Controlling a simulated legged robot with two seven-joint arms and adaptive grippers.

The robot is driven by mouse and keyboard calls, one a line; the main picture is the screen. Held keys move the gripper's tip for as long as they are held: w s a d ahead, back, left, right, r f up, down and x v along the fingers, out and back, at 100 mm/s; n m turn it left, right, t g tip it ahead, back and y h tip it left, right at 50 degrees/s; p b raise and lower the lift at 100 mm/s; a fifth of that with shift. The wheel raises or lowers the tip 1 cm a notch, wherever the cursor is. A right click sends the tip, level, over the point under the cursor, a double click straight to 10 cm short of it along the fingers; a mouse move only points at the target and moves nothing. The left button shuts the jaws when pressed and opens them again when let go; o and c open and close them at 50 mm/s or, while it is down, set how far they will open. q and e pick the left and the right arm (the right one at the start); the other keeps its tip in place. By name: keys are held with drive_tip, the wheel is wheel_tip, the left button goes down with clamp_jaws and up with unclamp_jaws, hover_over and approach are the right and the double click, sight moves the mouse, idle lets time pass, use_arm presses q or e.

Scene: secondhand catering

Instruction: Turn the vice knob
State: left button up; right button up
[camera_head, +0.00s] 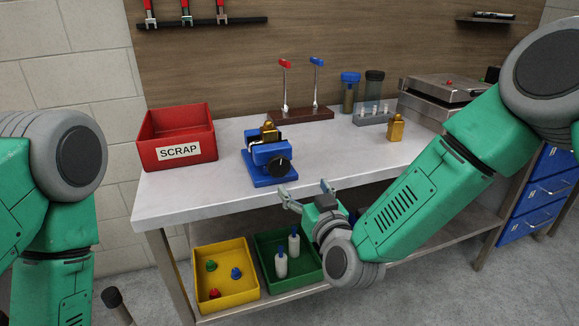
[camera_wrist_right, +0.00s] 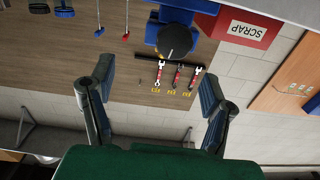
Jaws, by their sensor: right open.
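The blue vice (camera_head: 262,157) stands on the grey workbench, with a brass piece (camera_head: 268,132) at its top. Its round black knob (camera_head: 279,165) faces the front; in the right wrist view, which is upside down, the knob (camera_wrist_right: 174,40) shows between and beyond my fingers. My right gripper (camera_head: 305,190) is open and empty, off the bench's front edge, lower and to the right of the knob and apart from it. Both spread fingers also show in the right wrist view (camera_wrist_right: 158,85). My left arm shows at the left, but its gripper is out of view.
A red SCRAP bin (camera_head: 178,160) stands left of the vice. Yellow (camera_head: 226,299) and green (camera_head: 287,284) bins sit below the bench.

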sight(280, 169)
drive_tip(key=w+a, duration=0.4)
drive_tip(key=w, duration=0.1)
drive_tip(key=w+a, duration=0.2)
drive_tip(key=w, duration=0.1)
drive_tip(key=shift+a, duration=0.3)
drive_tip(key=shift+w+r, duration=0.25)
drive_tip(key=shift+w+d+f, duration=0.15)
drive_tip(key=shift+w+d, duration=0.55)
drive_tip(key=shift+d, duration=0.1)
drive_tip(key=shift+w+d+f, duration=0.15)
drive_tip(key=shift+w+d, duration=0.1)
drive_tip(key=shift+d, duration=0.1)
drive_tip(key=shift+s+a, duration=0.1)
drive_tip(key=shift+a, duration=0.55)
drive_tip(key=c, duration=0.3)
drive_tip(key=shift+s+a, duration=0.15)
drive_tip(key=shift+a, duration=0.25)
drive_tip(key=c, duration=0.9)
drive_tip(key=shift+d, duration=0.35)
use_arm(q)
drive_tip(key=shift+a+f+b, duration=0.3)
drive_tip(key=shift+a+f, duration=0.2)
drive_tip(key=shift+a, duration=0.1)
